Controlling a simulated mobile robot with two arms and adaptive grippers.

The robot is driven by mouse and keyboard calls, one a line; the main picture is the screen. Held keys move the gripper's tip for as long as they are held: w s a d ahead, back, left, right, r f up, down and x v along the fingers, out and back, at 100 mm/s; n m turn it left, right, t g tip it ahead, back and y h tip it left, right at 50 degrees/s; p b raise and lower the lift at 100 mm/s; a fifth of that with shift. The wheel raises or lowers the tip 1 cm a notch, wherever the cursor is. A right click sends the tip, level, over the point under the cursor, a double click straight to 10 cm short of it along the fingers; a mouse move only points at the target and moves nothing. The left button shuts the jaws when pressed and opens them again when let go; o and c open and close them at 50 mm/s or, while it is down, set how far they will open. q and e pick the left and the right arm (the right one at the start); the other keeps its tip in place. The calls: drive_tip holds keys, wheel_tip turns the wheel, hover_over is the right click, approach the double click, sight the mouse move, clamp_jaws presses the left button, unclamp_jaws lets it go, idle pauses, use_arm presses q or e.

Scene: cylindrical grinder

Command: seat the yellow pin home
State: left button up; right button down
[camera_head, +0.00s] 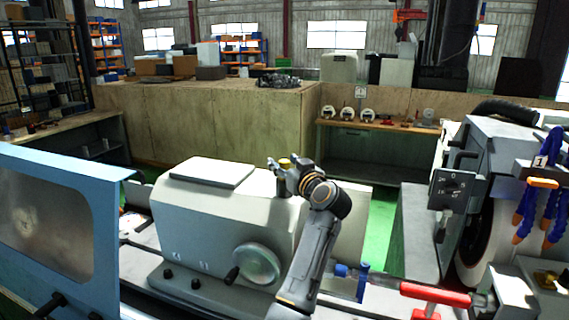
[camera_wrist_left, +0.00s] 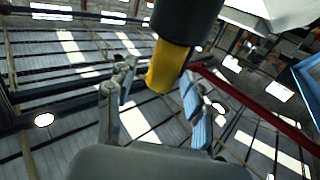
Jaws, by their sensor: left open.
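The yellow pin (camera_head: 285,161) shows as a small yellow top above a dark cylindrical holder (camera_head: 283,184) at the right end of the pale machine housing. In the left wrist view the yellow pin (camera_wrist_left: 168,66) sticks out of the black holder (camera_wrist_left: 186,18). My left gripper (camera_head: 282,168) is at the pin and partly hides it and the holder. In the wrist view its open fingers (camera_wrist_left: 155,88) stand on either side of the pin, with a visible gap on the left. Contact on the right side is unclear. My right gripper is not in view.
The pale housing (camera_head: 205,214) with a handwheel (camera_head: 257,263) lies left of my arm. A blue-framed guard (camera_head: 60,160) stands at the left. A grinding wheel unit (camera_head: 490,160) and a red bar (camera_head: 435,295) are at the right. Open air surrounds the holder above.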

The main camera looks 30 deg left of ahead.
use_arm(q)
drive_tip(key=v, duration=1.1)
drive_tip(key=shift+d, duration=0.35)
drive_tip(key=shift+s, duration=0.1)
